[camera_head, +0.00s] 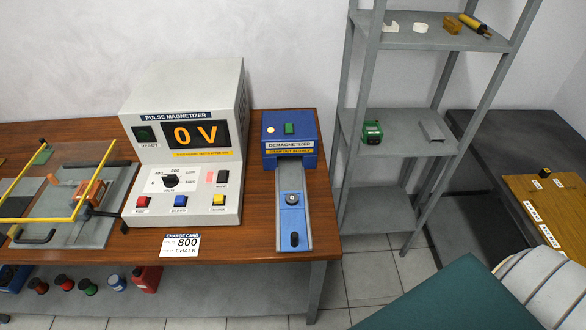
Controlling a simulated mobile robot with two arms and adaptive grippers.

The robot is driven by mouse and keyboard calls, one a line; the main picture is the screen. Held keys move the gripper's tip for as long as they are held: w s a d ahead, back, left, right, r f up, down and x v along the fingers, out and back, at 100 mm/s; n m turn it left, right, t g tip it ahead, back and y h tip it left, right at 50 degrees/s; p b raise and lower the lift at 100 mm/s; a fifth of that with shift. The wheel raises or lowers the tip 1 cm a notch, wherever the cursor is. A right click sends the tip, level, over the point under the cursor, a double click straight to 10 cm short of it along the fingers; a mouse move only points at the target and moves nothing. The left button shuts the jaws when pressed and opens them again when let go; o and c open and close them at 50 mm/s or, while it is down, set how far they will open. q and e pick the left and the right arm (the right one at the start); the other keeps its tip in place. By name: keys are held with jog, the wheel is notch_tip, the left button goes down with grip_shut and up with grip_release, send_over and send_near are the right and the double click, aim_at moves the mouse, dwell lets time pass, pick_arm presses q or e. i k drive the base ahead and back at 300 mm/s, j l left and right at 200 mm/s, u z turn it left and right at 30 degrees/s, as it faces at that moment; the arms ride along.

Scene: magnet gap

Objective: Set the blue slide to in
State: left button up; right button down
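The blue slide (294,227) sits on the grey track (291,178) at its near end, away from the demagnetizer housing. It carries a round silver knob or part (291,199) toward its back and a dark knob (294,239) near its front. The demagnetizer (289,134) is a blue box at the right end of the wooden bench, with a lit lamp and a green button on top. The track runs from its front face toward me. Neither of my grippers is in view.
The pulse magnetizer (184,135), showing 0 V, stands left of the demagnetizer. A charge card (180,245) is at the bench's front edge. A yellow-framed fixture (75,205) is farther left. Grey shelves (425,32) stand right. A teal surface (455,302) is at lower right.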

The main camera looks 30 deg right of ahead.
aim_at(294, 234)
jog(key=z, duration=0.8)
